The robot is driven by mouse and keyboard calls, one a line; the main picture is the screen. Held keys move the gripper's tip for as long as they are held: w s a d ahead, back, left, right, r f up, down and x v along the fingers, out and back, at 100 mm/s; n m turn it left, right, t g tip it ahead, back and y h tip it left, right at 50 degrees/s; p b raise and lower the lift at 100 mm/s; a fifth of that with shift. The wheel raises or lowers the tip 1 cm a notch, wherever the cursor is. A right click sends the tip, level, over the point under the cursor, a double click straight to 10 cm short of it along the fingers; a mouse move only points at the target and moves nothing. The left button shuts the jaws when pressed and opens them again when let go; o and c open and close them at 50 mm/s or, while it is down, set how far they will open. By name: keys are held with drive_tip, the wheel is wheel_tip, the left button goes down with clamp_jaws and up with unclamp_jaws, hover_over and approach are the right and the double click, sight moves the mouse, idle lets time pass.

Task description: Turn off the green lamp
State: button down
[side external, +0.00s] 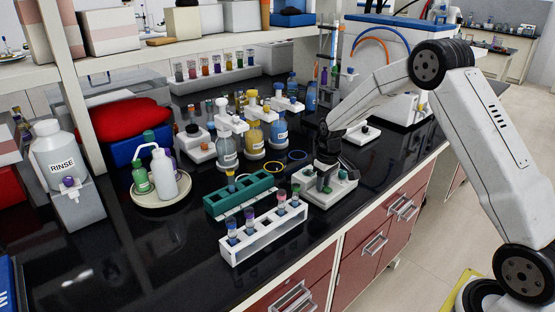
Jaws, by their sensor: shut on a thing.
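A low white box (338,197) sits on the black bench near its front edge, right of the test tube racks. Small dark and green parts (326,189) show on its top; I cannot tell which is the green lamp or whether it is lit. My gripper (325,178) points down over the box, with its fingertips at the parts on top. It is shut on a small part there, mostly hidden by the fingers.
A white rack (262,243) with several tubes and a green rack (240,200) stand to the left. Several pump bottles (254,140) stand behind. Another small white box (364,133) sits behind my wrist. Bare bench lies at the front left.

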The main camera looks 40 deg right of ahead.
sight(327, 189)
drive_tip(key=shift+s+t, duration=0.15)
drive_tip(key=shift+t, duration=0.35)
drive_tip(key=shift+c, duration=2.2)
unclamp_jaws()
drive_tip(key=shift+r, duration=0.15)
drive_tip(key=shift+s+r, duration=0.25)
drive_tip(key=shift+r, duration=1)
drive_tip(key=shift+s+r, duration=0.2)
drive_tip(key=shift+r, duration=1)
drive_tip(key=shift+s+r, duration=0.25)
drive_tip(key=shift+r, duration=1)
